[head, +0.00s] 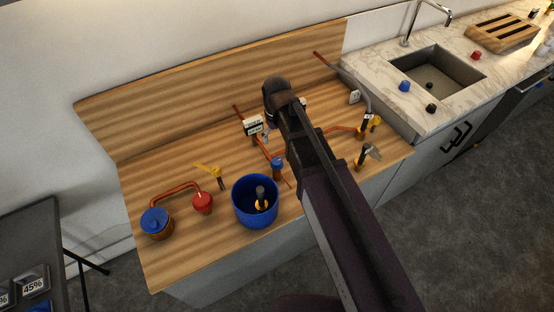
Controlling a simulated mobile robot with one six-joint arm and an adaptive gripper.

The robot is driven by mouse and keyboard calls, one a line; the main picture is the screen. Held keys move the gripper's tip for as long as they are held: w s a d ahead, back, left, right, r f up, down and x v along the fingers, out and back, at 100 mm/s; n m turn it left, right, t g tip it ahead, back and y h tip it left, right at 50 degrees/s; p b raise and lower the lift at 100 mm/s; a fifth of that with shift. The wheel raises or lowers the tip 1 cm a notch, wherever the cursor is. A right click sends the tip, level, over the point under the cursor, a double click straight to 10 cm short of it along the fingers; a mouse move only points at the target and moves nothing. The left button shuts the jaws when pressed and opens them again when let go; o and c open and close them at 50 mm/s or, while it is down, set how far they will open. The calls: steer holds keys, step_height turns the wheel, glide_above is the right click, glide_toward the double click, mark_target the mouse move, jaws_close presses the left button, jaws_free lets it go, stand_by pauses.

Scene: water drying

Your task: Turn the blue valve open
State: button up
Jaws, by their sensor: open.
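A blue valve-like fitting (277,164) stands on the wooden worktop (150,265), left of my arm, among copper pipes (257,146). A round blue-topped part (154,219) sits at the far left, joined by a curved copper pipe to a round red part (202,203). I cannot tell which of these blue parts is the valve, nor how far either is turned. My arm reaches from the lower right up over the middle of the worktop. My gripper's fingers cannot be made out; they seem hidden behind my arm.
A blue bucket (242,211) stands near the front edge. More pipework (366,122) stands right of my arm. A sink (436,76) is at the right, with small blue and red pieces on its counter (385,62).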

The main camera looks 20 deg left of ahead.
mark_target(277, 161)
steer(key=shift+f, duration=0.2)
step_height(277, 161, down, 13)
steer(key=b, duration=1.3)
steer(key=shift+f+b, duration=0.2)
steer(key=shift+b, duration=0.15)
stand_by(0.3)
steer(key=c, duration=1.1)
